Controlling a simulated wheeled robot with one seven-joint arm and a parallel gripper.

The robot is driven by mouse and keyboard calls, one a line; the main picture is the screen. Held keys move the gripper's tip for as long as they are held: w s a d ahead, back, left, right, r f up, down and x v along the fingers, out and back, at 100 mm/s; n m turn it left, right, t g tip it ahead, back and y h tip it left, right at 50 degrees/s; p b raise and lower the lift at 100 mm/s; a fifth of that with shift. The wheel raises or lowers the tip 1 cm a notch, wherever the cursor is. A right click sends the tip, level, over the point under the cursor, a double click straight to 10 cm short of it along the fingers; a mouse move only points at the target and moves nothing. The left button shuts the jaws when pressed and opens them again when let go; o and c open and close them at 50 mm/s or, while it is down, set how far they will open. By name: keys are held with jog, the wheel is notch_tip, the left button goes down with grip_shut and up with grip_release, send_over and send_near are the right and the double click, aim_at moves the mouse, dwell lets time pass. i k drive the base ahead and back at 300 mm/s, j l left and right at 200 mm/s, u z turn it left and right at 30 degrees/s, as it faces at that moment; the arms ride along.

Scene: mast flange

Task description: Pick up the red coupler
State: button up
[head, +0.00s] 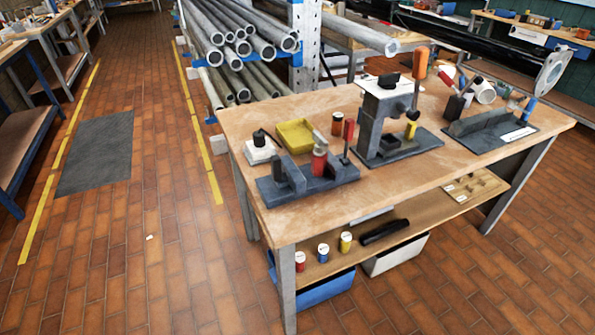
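Several red, roughly cylindrical parts show, and I cannot tell for sure which is the coupler. A bright red cylinder (319,163) stands upright in the dark grey clamp fixture (305,186) at the bench's front left. A red cylinder with a white cap (300,261) stands on the lower shelf (400,232), left of a blue one (323,253) and a yellow one (346,242). My gripper is not in view.
A dark press (385,118) with a yellow cylinder stands mid-bench on the wooden workbench (250,110). A black mast ends in a grey flange (553,70) at upper right. A pipe rack (240,45) stands behind.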

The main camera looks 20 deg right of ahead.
aim_at(318, 165)
jog(key=i+l+u, duration=0.15)
jog(key=l+u, duration=0.15)
jog(key=l, duration=0.75)
jog(key=i+l+u, duration=0.1)
jog(key=l+u, duration=0.2)
jog(key=l, duration=0.8)
